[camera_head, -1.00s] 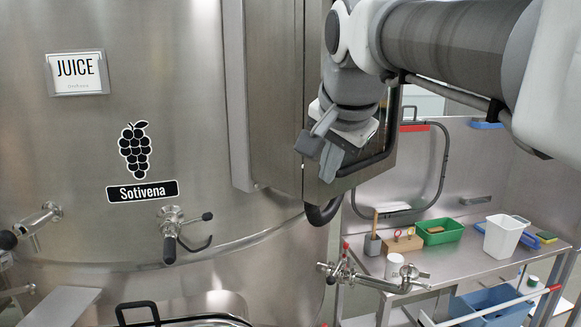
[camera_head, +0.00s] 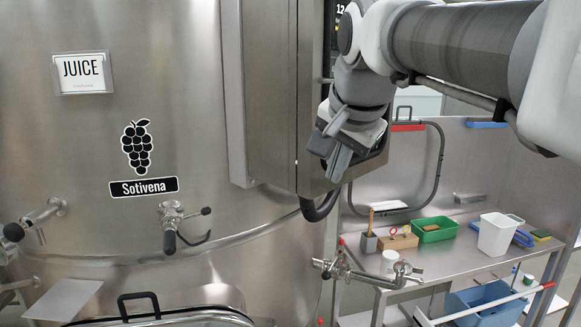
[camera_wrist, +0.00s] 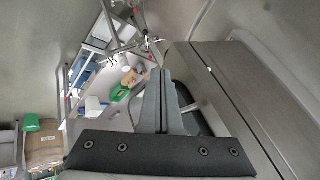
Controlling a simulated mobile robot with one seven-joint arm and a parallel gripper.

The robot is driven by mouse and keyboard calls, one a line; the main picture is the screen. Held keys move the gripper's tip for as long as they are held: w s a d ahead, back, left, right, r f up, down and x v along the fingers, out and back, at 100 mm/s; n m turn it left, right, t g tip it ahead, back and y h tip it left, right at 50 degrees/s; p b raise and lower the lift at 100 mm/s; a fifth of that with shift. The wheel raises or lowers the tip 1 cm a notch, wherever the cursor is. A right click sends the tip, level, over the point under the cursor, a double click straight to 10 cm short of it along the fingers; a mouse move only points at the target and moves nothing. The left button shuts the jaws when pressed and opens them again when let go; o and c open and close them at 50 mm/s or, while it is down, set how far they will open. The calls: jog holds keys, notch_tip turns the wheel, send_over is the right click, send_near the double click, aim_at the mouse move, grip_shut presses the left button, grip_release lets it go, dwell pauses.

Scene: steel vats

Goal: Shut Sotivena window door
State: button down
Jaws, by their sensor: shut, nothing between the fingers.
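The Sotivena vat, marked by a black name plate (camera_head: 143,187) under a grape sign, fills the left of the head view. A tall steel box-like part (camera_head: 268,100) stands out from its right side. A dark-edged panel, which looks like the window door (camera_head: 312,110), shows at its right end, partly hidden by my arm. I cannot tell how far it stands open. My gripper (camera_head: 338,162) is shut and empty, in front of the panel's lower part. In the wrist view the closed fingers (camera_wrist: 163,100) are beside a long steel face (camera_wrist: 225,95); contact is unclear.
A steel bench (camera_head: 455,262) at the right holds a green bin (camera_head: 435,230), a white container (camera_head: 496,235) and small tools. Valves and pipes (camera_head: 345,268) stick out below my gripper. A hatch with a black handle (camera_head: 138,300) is at the bottom left.

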jog(key=d+v, duration=0.1)
jog(key=v, duration=0.9)
jog(key=s+d+f+n, duration=0.1)
jog(key=s+f, duration=0.3)
jog(key=f, duration=0.5)
jog(key=s+d+f+n+g, duration=0.1)
jog(key=s+f+n, duration=0.3)
jog(key=f, duration=0.5)
jog(key=s+d+f+n, duration=0.2)
jog(key=s+f, duration=0.3)
jog(key=f, duration=0.5)
jog(key=shift+s+d+n+g+h, duration=0.3)
jog(key=shift+n+g, duration=0.1)
jog(key=shift+n, duration=0.2)
jog(key=shift+f, duration=0.15)
